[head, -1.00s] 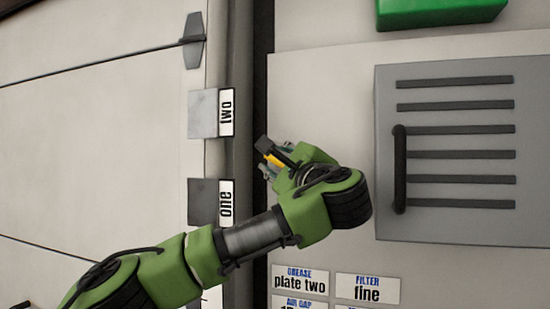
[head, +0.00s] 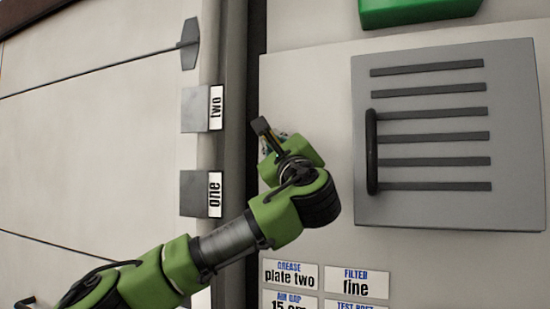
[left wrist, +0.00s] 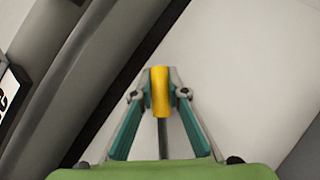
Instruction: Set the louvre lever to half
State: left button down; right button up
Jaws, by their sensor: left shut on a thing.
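My left gripper (head: 270,143) is in the middle of the head view, in front of the light panel and left of the louvre grille. In the left wrist view its teal fingers (left wrist: 160,95) are closed on a yellow grip (left wrist: 160,88) with a dark rod below it, which looks like the louvre lever. In the head view a dark bar with a black block end (head: 262,127) sticks out up and left from the gripper. The lever's pivot and any position marks are hidden or cannot be made out. My right gripper is not in view.
The grey louvre grille (head: 520,140) has dark slats and an upright black handle (head: 372,152) at its left. Tags "two" (head: 216,107) and "one" (head: 214,193) sit left of a dark gap. Label plates (head: 290,275) lie below, and a green box (head: 420,10) is above.

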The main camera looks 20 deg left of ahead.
pick_arm(q)
jog(key=shift+d+r+m+t+h+b, duration=0.4)
jog(key=shift+m+t, duration=0.2)
jog(key=shift+m, duration=0.4)
jog(key=shift+d+r+m, duration=0.1)
jog(key=shift+d+m, duration=0.1)
jog(key=shift+m, duration=0.1)
jog(key=shift+d+r+t, duration=0.1)
jog(key=shift+t, duration=0.2)
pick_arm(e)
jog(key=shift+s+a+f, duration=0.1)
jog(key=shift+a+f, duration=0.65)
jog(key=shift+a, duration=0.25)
pick_arm(q)
jog(key=c, duration=2)
grip_release()
jog(key=shift+o, duration=0.2)
jog(key=shift+s+d+f, duration=0.2)
jog(key=shift+s+f, duration=0.1)
jog(key=v, duration=1.1)
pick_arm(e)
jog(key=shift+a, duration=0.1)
pick_arm(q)
jog(key=shift+s+f, duration=0.1)
